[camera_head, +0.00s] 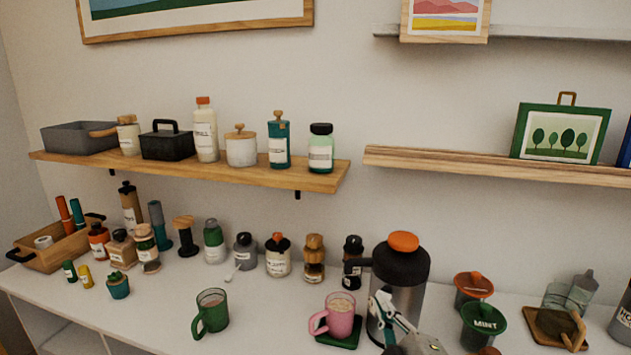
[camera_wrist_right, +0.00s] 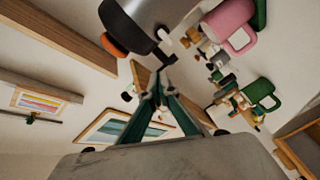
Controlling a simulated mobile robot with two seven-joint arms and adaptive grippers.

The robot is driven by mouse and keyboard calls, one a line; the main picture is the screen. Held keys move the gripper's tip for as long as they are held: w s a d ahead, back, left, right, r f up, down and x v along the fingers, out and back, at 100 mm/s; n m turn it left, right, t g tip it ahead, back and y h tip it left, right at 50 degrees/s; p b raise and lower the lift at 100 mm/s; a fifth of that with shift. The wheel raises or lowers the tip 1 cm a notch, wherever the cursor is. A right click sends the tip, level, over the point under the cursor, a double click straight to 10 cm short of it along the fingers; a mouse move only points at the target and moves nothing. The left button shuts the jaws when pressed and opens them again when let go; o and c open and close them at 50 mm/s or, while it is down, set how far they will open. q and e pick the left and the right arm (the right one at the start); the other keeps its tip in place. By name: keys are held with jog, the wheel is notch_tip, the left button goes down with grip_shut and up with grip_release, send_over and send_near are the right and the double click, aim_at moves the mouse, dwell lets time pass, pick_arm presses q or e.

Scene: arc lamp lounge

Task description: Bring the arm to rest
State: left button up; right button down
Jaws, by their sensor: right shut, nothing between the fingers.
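My right gripper (camera_head: 381,298) shows at the bottom of the head view, with pale and dark green fingers. It is shut and empty. It appears in front of the steel flask (camera_head: 411,290) with the orange lid; I cannot tell the gap between them. In the right wrist view the shut fingers (camera_wrist_right: 160,72) meet with nothing between them. The pink mug (camera_head: 341,314), with a brown drink, stands on a dark green coaster (camera_head: 352,341) left of the gripper. The green mug (camera_head: 211,311) stands further left. My left gripper is not in view.
The white counter (camera_head: 265,318) is crowded with jars and bottles along the back. A MINT canister (camera_head: 483,325) and a wooden board (camera_head: 540,329) are on the right. Wall shelves (camera_head: 200,172) and (camera_head: 500,166) hang above. Bare counter lies between the two mugs.

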jog(key=s+d+f+m+g+h, duration=0.65)
jog(key=s+d+f+g, duration=0.45)
jog(key=s+d+f, duration=1.15)
jog(key=w+a+f+m+t+y, duration=0.1)
jog(key=a+f+m+t+y, duration=0.1)
jog(key=a+f+t+y, duration=0.2)
jog(key=shift+w+a+f+y, duration=0.25)
jog(key=shift+a+f+y, duration=1.2)
jog(key=shift+a+f, duration=3.6)
jog(key=shift+a+r+m, duration=0.25)
jog(key=shift+a+r, duration=0.45)
